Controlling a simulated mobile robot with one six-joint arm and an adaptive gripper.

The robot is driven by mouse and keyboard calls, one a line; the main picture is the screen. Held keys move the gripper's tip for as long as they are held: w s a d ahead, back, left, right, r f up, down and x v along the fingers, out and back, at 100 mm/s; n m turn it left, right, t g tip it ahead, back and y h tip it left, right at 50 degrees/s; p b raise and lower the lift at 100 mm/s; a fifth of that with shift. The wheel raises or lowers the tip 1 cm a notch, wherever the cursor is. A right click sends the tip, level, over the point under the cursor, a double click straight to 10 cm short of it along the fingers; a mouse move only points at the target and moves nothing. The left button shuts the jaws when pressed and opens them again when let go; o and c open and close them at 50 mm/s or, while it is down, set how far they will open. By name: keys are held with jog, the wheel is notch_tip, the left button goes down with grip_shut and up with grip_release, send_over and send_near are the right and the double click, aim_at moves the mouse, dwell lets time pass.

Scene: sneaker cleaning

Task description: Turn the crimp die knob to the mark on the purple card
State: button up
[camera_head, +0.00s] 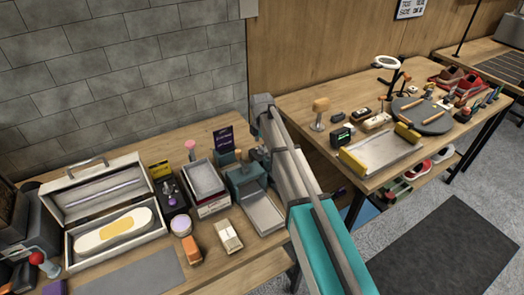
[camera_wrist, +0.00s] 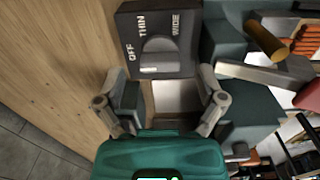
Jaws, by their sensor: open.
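The crimp die knob (camera_wrist: 158,58) shows in the wrist view as a round grey knob on a dark plate marked OFF, THIN and WIDE. A short pale mark is on the knob's lower left edge in the picture. My gripper (camera_wrist: 170,95) is open, its two fingers spread below the plate in the picture, apart from the knob and holding nothing.
Left of the teal machine are a grey tray (camera_head: 205,178), a cream box (camera_head: 228,235) and an open case (camera_head: 110,228) with an insole. A second bench with a tray (camera_head: 380,152) and tools stands at the right. In the wrist view, a wooden-handled tool (camera_wrist: 266,40) is right of the plate.

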jog(key=shift+f+b, duration=0.35)
jog(key=shift+f, duration=0.25)
jog(key=c, duration=1.1)
